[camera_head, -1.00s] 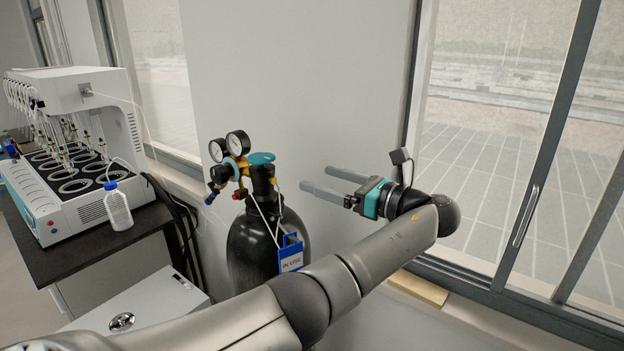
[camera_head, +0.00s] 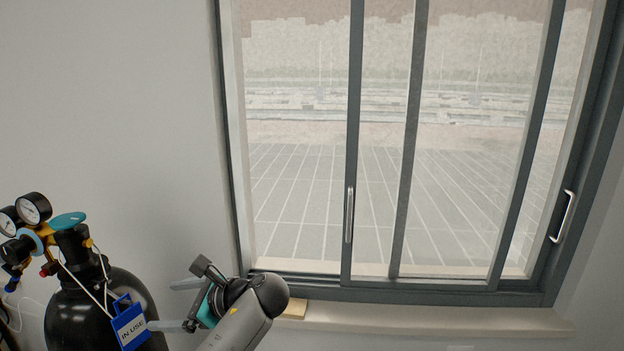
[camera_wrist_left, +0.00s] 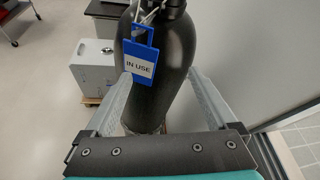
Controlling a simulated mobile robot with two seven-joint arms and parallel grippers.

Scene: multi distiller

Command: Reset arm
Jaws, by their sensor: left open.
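My left gripper (camera_head: 163,305) is at the lower left of the head view, its arm coming up from below. Its two grey fingers are spread and point left towards a black gas cylinder (camera_head: 84,322). In the left wrist view the open gripper (camera_wrist_left: 159,74) has the cylinder (camera_wrist_left: 155,95) between its fingers in the picture, with nothing visibly gripped. I cannot tell how far the fingers are from the cylinder. A blue "IN USE" tag (camera_head: 129,325) hangs on the cylinder and also shows in the wrist view (camera_wrist_left: 139,57). My right gripper is not in view.
Pressure gauges (camera_head: 33,208) and a teal valve knob (camera_head: 68,221) top the cylinder. A sliding window (camera_head: 350,285) with a sill (camera_head: 430,318) is to the right. A white cabinet (camera_wrist_left: 82,68) stands left in the wrist view, with open floor (camera_wrist_left: 35,110) beside it.

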